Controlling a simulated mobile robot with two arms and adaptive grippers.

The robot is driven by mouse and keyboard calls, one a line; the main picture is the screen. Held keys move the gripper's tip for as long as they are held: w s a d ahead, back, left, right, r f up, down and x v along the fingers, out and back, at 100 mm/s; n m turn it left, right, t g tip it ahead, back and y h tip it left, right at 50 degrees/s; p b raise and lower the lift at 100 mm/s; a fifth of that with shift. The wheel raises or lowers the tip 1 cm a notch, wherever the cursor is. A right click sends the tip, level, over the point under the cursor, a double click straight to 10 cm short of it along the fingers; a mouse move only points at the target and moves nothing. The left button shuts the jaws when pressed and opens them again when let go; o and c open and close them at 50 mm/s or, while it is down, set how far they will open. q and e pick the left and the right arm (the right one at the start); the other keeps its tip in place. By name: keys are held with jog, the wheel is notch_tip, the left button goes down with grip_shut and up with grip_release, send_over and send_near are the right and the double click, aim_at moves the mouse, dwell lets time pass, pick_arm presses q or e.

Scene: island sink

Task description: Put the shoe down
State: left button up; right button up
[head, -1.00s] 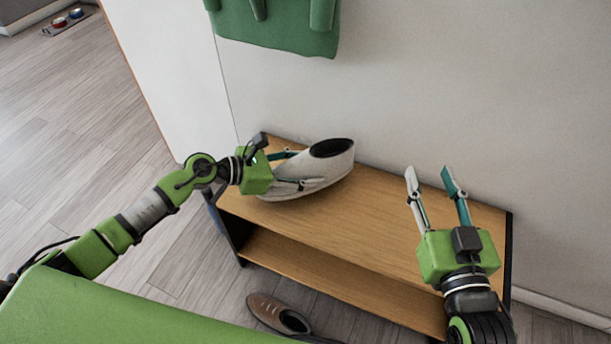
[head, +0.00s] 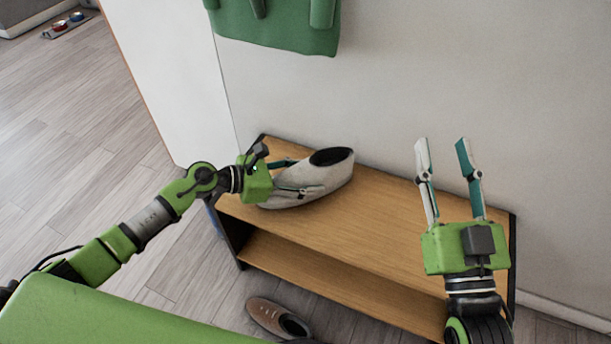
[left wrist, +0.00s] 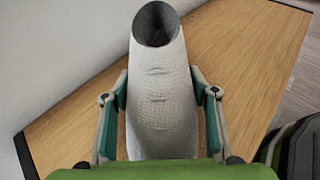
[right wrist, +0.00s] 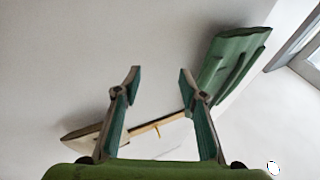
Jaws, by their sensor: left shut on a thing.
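A light grey shoe (head: 325,178) is at the left part of the wooden bench top (head: 390,217), its dark opening toward the wall. My left gripper (head: 305,176) is shut on the shoe, with one finger along each side. The shoe (left wrist: 160,95) also shows between the fingers in the left wrist view. It is at or very close to the bench top; I cannot tell if its sole touches. My right gripper (head: 441,143) is open and empty above the bench's right part.
A brown shoe (head: 275,317) lies on the floor in front of the bench. A green hanging item (head: 280,25) is on the wall above. The bench has a lower shelf (head: 330,280). The bench top's middle is clear.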

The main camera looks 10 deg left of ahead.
pick_arm(q)
jog(key=o, duration=1.3)
pick_arm(e)
jog(key=shift+s+r, duration=0.1)
jog(key=shift+r, duration=0.25)
